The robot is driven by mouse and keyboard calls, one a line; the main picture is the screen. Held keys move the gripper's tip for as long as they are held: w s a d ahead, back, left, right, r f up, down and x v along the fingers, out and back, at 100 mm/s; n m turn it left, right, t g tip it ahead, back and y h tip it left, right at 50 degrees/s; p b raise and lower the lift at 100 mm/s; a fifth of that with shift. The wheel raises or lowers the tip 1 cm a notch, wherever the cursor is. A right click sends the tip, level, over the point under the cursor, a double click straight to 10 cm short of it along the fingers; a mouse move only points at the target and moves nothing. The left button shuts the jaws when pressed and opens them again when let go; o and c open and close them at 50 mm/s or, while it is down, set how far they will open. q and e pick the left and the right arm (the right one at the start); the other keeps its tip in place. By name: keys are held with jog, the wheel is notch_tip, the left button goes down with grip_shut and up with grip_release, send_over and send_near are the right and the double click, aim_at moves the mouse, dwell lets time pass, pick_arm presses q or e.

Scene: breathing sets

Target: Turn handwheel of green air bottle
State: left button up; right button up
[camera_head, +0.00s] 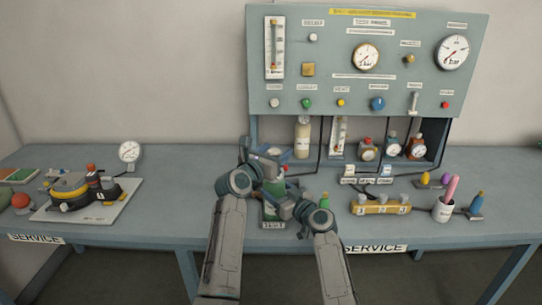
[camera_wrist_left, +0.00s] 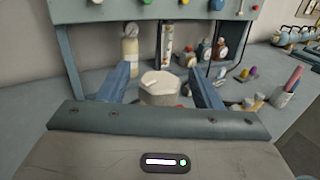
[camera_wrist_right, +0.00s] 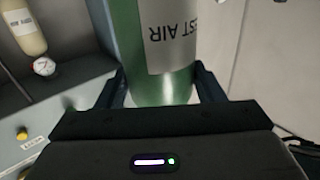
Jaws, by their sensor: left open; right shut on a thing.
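The green air bottle (camera_head: 274,187) stands upright near the front middle of the bench, partly covered by my grippers. In the right wrist view its green body (camera_wrist_right: 160,88) carries a white label reading "TEST AIR", seen upside down. My right gripper (camera_wrist_right: 160,88) is shut on the bottle's body, one finger on each side. The pale round handwheel (camera_wrist_left: 163,88) shows in the left wrist view. My left gripper (camera_wrist_left: 162,84) is open, with its fingers on either side of the handwheel and visible gaps beside it. Whether the bottle's base touches the bench is hidden.
A grey-green gauge panel (camera_head: 340,90) rises behind, with a cream bottle (camera_head: 303,138) and several small gauges below it. A yellow numbered block (camera_head: 380,206) and a white cup (camera_head: 443,210) stand to the right. A regulator set on a white board (camera_head: 105,208) lies left.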

pick_arm(q)
jog(key=v, duration=1.2)
jog(key=w+a+m+g+h, duration=0.4)
jog(key=w+m+g+h, duration=0.1)
jog(key=m+g+h, duration=0.15)
jog(key=shift+n, duration=0.25)
jog(key=x, duration=1.1)
jog(key=shift+d, duration=0.25)
jog(key=shift+c, duration=0.2)
jog(key=c, duration=1)
